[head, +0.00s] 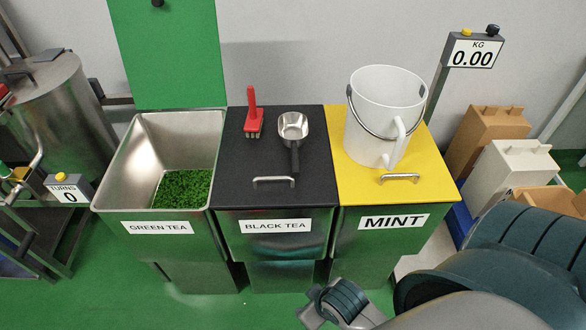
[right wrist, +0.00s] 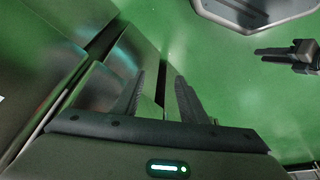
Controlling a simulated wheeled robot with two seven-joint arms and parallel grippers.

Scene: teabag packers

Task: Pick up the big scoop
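A silver metal scoop (head: 293,127) with a black handle lies on the black lid (head: 232,165) of the black tea bin. Its bowl is toward the back and its handle points to the front. It is the only scoop I can make out. My right gripper (head: 318,304) is low at the bottom of the head view, in front of the bins and well short of the scoop. In the right wrist view its two fingers (right wrist: 157,95) stand apart with nothing between them.
A red brush (head: 254,118) lies left of the scoop. A white bucket (head: 383,125) stands on the yellow mint lid (head: 423,175). The green tea bin (head: 135,185) is open with green leaves inside. A scale display (head: 473,53) and cardboard boxes (head: 485,135) are at right.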

